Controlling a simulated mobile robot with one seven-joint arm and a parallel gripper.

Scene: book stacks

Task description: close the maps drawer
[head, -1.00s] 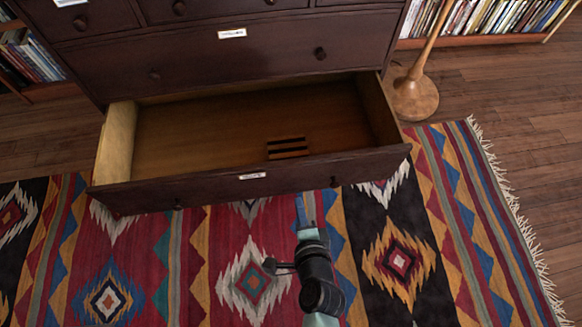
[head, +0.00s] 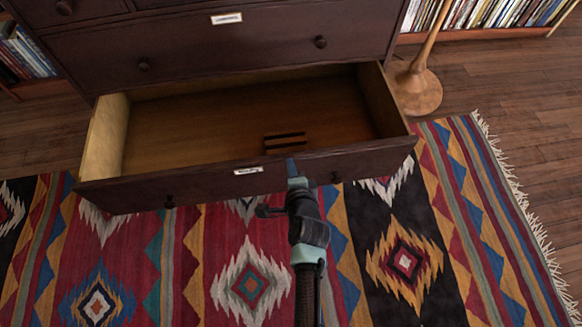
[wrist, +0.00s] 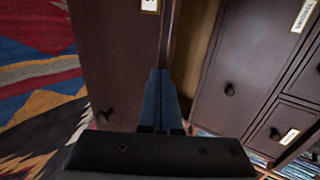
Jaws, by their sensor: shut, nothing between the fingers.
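The open bottom drawer (head: 225,185) of the dark wooden chest is pulled well out over the rug. Its label (head: 248,171) is too small to read here, so I cannot confirm it is the maps drawer. Its front carries two dark round knobs. In the wrist view the drawer front (wrist: 112,65) stands beside my fingers. My gripper (head: 291,167) is shut and empty, with its blue fingertips at the upper edge of the drawer front, right of the label. The fingers (wrist: 160,75) also show in the wrist view. I cannot tell whether they touch the front.
The closed drawer above (head: 230,45) has a label and two knobs. Dark slats (head: 284,142) show inside the open drawer. A wooden lamp base (head: 416,93) stands close to the chest's right side. Bookshelves flank the chest. The patterned rug (head: 240,285) is clear in front.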

